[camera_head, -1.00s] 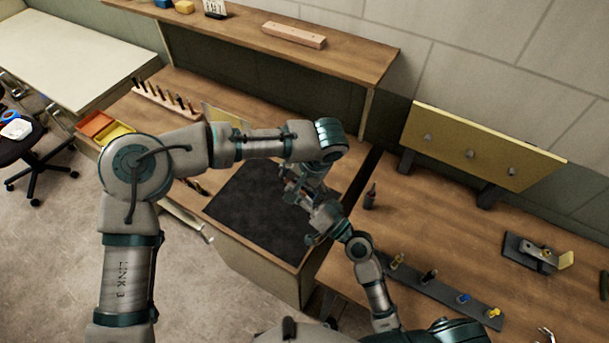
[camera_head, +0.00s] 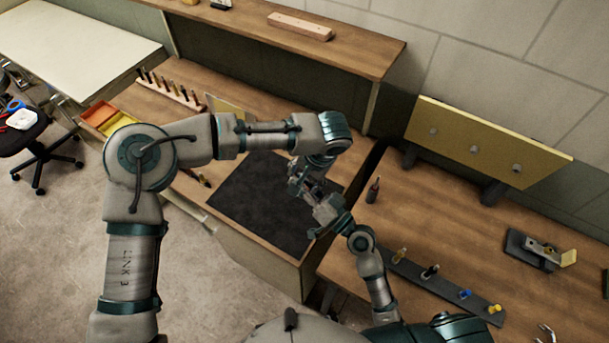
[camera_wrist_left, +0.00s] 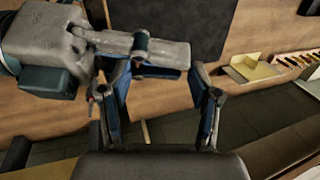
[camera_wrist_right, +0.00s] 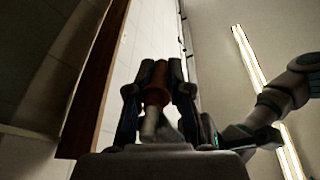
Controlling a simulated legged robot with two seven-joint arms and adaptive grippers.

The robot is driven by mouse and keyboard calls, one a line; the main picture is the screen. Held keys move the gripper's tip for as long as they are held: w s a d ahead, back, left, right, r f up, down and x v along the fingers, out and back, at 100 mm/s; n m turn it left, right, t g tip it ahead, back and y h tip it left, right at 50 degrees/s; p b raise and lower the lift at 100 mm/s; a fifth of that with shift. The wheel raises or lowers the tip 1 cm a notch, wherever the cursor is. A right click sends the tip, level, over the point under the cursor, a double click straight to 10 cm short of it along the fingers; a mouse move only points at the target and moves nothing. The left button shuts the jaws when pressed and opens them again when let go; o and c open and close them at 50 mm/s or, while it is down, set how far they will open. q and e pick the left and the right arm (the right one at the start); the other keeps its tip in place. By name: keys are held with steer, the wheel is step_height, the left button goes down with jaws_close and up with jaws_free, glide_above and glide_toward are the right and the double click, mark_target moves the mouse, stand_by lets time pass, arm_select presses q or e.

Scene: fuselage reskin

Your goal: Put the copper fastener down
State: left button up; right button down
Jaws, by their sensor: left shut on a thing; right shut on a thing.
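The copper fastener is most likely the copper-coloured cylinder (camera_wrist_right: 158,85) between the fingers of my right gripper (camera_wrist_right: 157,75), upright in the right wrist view. A pale piece shows below it. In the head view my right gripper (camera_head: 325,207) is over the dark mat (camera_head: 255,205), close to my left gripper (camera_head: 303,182). The fastener is too small to make out there. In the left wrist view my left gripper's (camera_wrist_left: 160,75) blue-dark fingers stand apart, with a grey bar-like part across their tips. What they hold is unclear.
A strip of coloured fasteners (camera_head: 430,277) lies on the right bench, with a dark upright tool (camera_head: 373,190) near the bench gap. A yellow panel (camera_head: 490,145) stands behind. A tool rack (camera_head: 167,87) and orange and yellow bins (camera_head: 110,118) are at the left.

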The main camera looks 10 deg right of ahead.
arm_select(q)
steer(key=o, duration=1.3)
steer(key=shift+a+f, duration=0.15)
steer(key=shift+f, duration=0.15)
steer(key=shift+r, duration=0.15)
